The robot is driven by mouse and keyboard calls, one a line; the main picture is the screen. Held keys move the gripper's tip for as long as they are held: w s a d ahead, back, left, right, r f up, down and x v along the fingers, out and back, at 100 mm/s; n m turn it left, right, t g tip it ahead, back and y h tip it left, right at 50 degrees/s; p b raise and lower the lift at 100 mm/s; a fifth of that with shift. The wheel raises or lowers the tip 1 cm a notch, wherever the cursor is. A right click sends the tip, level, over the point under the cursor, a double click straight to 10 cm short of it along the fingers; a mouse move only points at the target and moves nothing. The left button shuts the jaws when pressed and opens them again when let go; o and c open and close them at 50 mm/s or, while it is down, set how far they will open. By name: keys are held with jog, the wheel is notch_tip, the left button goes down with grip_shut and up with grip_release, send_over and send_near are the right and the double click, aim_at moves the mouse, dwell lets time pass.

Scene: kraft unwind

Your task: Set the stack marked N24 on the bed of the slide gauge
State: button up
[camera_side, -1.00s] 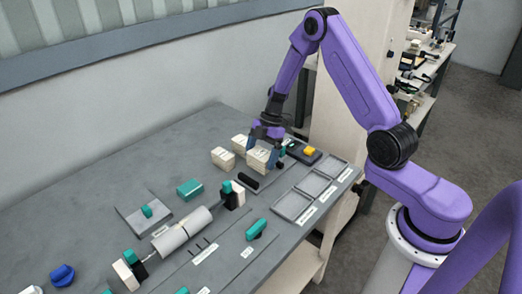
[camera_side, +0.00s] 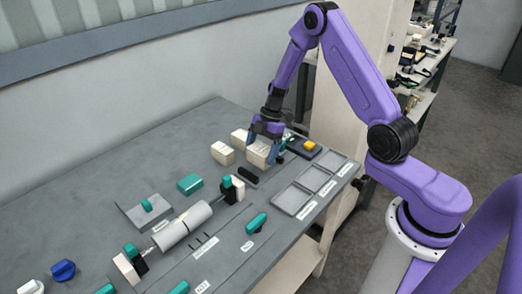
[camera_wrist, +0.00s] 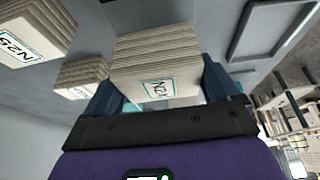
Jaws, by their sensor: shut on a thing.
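My gripper (camera_side: 265,146) points down at the back of the bench and is shut on a pale layered stack (camera_side: 257,155). In the wrist view this stack (camera_wrist: 155,50) sits between the two fingers, and its label starts with N2; the last character is not clear. I cannot tell any gap between the stack and the bench. A flat grey plate with a teal block on it (camera_side: 130,215) lies left of the roller; it may be the slide gauge, but I cannot tell for sure.
Two more pale stacks stand close by; the one marked N25 (camera_wrist: 35,30) is in the wrist view. A black bar (camera_side: 248,175), a yellow-buttoned box (camera_side: 304,150), grey trays (camera_side: 292,202), a teal block (camera_side: 190,184) and a pale roller (camera_side: 183,226) lie around.

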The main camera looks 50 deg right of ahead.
jog(key=shift+f, duration=1.5)
dwell(1.4)
jog(key=o, duration=0.8)
jog(key=shift+r, duration=0.1)
jog(key=shift+r, duration=3.95)
